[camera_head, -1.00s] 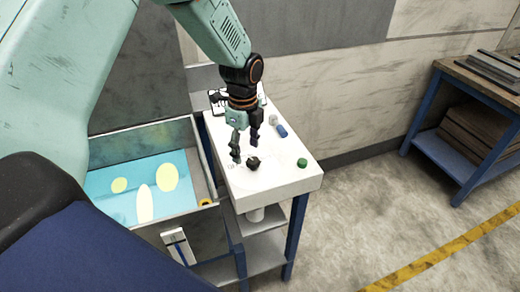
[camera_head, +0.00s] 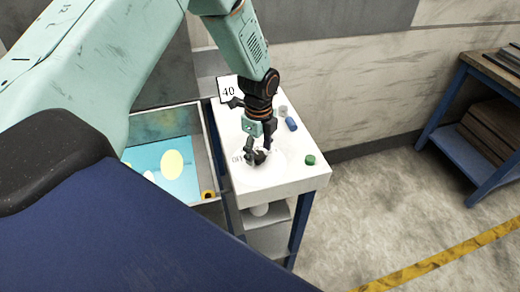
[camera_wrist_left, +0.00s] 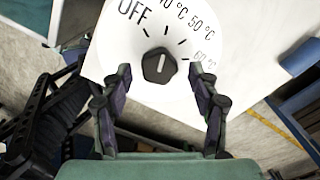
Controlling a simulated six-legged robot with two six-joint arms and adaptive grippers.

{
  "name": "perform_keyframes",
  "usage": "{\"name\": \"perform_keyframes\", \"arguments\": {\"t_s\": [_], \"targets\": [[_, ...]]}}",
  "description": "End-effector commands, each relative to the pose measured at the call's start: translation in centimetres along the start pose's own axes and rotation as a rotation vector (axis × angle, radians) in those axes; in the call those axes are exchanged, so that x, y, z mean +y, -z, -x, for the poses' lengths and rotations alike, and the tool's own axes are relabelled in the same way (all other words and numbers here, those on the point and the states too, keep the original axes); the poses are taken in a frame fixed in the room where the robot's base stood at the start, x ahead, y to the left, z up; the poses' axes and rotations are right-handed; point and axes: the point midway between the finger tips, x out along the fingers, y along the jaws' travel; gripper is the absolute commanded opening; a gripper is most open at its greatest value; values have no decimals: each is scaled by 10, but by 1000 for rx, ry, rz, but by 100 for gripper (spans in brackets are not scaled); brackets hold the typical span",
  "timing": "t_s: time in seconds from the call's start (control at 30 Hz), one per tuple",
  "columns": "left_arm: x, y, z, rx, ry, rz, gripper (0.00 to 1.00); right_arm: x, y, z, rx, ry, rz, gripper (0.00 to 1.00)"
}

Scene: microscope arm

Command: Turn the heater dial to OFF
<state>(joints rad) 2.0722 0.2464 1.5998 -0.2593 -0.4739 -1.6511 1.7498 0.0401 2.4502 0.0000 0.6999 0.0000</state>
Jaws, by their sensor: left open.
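The heater dial is a black faceted knob (camera_wrist_left: 159,66) with a white pointer line, on a round white face (camera_wrist_left: 172,100). In the left wrist view the line points roughly up, to the right of the word OFF and toward the 40 °C mark. 50 °C and 60 °C follow to the right. In the head view the knob (camera_head: 260,157) is partly hidden by my left gripper (camera_head: 258,153). That gripper is open, its two fingers apart on either side of the knob's near side in the left wrist view (camera_wrist_left: 163,80). My right gripper is out of view.
The dial sits on a white table top (camera_head: 300,178). A sign reading 40 (camera_head: 228,92) stands at its back. A green cap (camera_head: 310,160) and a blue cylinder (camera_head: 291,124) are to the right. An open bath (camera_head: 145,133) with yellow ovals is left.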

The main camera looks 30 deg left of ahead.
Motion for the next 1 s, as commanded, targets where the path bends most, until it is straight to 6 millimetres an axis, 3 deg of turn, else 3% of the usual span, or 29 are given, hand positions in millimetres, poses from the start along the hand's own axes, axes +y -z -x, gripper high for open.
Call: {"name": "perform_keyframes", "arguments": {"t_s": [0.4,1.0], "targets": [[-4,0,-10,-1,0,-1,61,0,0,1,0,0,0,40],[-5,0,-9,-1,1,-1,10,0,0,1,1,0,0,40]]}}
